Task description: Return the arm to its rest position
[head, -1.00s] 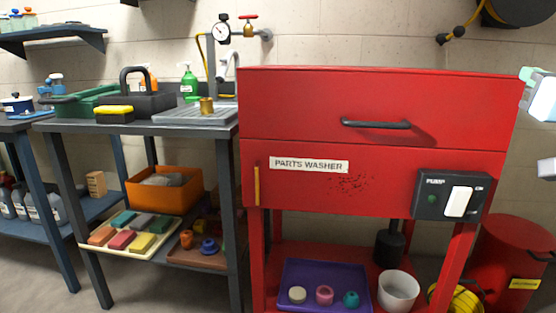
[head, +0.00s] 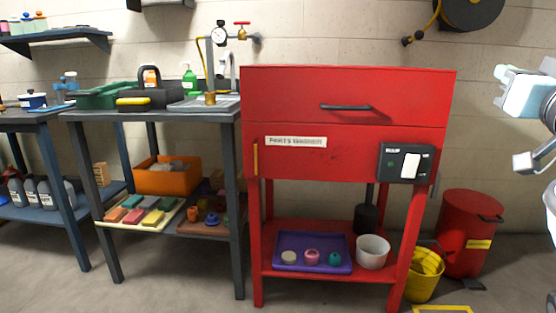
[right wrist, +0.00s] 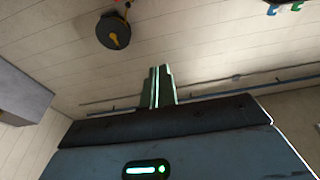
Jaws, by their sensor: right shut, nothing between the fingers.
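My right gripper (head: 504,72) is at the right edge of the head view, in front of the wall and to the right of the red parts washer (head: 345,110). Its light blue hand and part of my right arm show, the rest is cut off by the frame. In the right wrist view the narrow fingers (right wrist: 157,70) are together with nothing between them. They point toward the wall and touch nothing. My left gripper is not in view.
A grey workbench (head: 150,115) and a blue bench (head: 45,120) stand left of the washer. A red bin (head: 468,235) and a yellow bucket (head: 424,275) stand on the floor to its right. A hose reel (head: 470,8) hangs above.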

